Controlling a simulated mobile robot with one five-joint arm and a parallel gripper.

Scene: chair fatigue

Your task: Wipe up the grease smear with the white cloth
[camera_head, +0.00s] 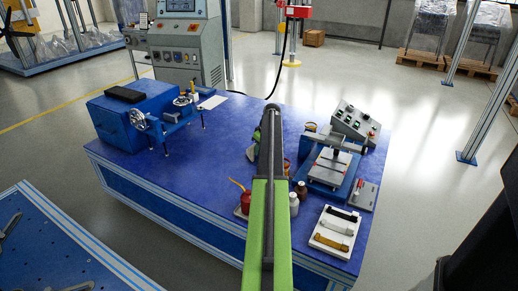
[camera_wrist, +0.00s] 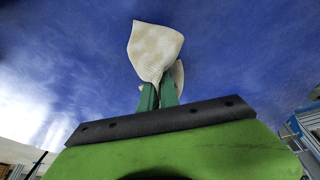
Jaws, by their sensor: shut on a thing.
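In the wrist view the white cloth (camera_wrist: 153,50) is pinched between the two green fingers of my gripper (camera_wrist: 158,92). The cloth fans out past the fingertips, cream-white with faint darker patches. Behind it is the blue tabletop (camera_wrist: 70,40), but I cannot tell whether the cloth touches it. In the head view my green and grey arm reaches over the middle of the blue table (camera_head: 215,150) and hides the cloth and most of my gripper. I cannot make out the grease smear in either view.
A blue machine with handwheels (camera_head: 140,118) stands at the table's left. A press fixture (camera_head: 333,165) and a control box (camera_head: 356,122) stand at the right. Near the front are a white tray (camera_head: 318,241), a red oil can (camera_head: 245,203) and small bottles (camera_head: 300,190). The table's left-centre is clear.

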